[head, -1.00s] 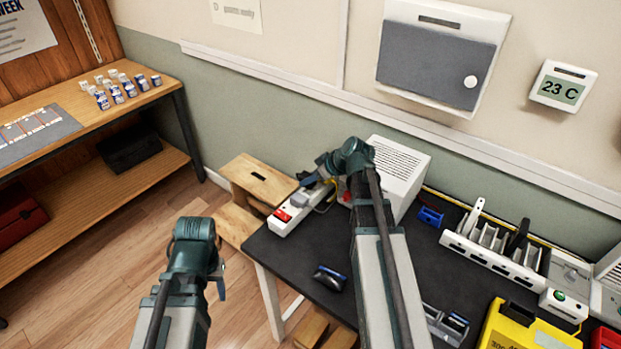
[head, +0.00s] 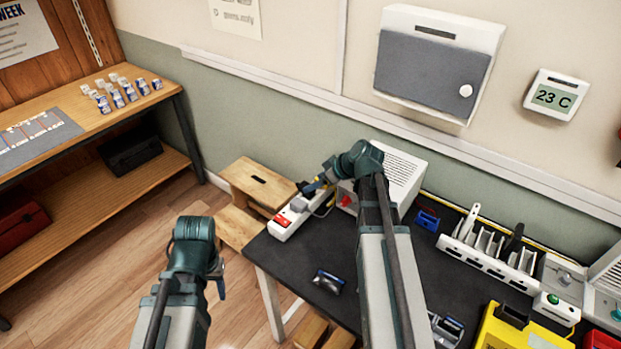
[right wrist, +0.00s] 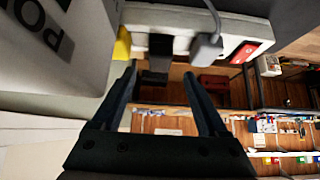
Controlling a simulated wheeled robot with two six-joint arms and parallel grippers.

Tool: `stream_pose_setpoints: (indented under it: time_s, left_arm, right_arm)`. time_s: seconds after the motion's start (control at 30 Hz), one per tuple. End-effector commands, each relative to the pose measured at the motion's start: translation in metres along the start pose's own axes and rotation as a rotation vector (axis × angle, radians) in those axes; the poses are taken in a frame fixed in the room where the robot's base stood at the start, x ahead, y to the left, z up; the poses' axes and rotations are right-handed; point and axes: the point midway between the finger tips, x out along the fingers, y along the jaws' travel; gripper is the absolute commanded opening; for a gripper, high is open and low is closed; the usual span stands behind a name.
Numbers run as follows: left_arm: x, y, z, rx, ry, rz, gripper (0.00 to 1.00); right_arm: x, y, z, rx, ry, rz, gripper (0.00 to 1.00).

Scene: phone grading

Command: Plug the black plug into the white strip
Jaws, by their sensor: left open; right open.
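The white strip (head: 284,231) lies at the left back of the black table, with a red switch at its front end. A grey plug (right wrist: 207,47) sits on it beside the switch. In the right wrist view, a black block that looks like the black plug (right wrist: 159,48) is against the strip; I cannot tell how far in it sits. My right gripper (right wrist: 160,72) is open, its fingers apart with the black block just beyond them. It also shows above the strip in the head view (head: 308,187). My left gripper (head: 220,286) is open and empty, left of the table.
A white box (head: 405,172) stands just right of the strip. A wooden stool (head: 256,181) is behind the table's left end. A small dark object (head: 328,281) lies near the table's front, and a blue item (head: 427,219) lies right of the box.

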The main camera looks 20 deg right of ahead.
Motion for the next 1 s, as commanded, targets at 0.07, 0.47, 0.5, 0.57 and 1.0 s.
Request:
stream_pose_setpoints:
  time_s: [0.07, 0.47, 0.5, 0.57, 1.0]
  left_arm:
    - [-0.022, -0.002, 0.001, 0.0, 0.0, 0.0, 0.5]
    - [-0.07, -0.007, 0.004, 0.0, 0.0, 0.0, 0.5]
    - [-0.072, -0.007, 0.004, 0.0, 0.0, 0.0, 0.5]
    - [-0.075, -0.007, 0.004, 0.0, 0.0, 0.0, 0.5]
    - [-0.078, -0.007, 0.005, 0.0, 0.0, 0.0, 0.5]
  right_arm:
    - [-0.025, -0.001, -0.005, 0.001, 0.001, 0.001, 0.77]
    - [-0.088, -0.001, -0.006, -0.003, 0.004, 0.001, 0.77]
    - [-0.092, -0.001, -0.006, -0.003, 0.004, 0.001, 0.77]
    - [-0.096, 0.0, -0.005, -0.005, 0.005, 0.001, 0.77]
    - [-0.102, 0.0, -0.004, -0.006, 0.005, 0.001, 0.77]
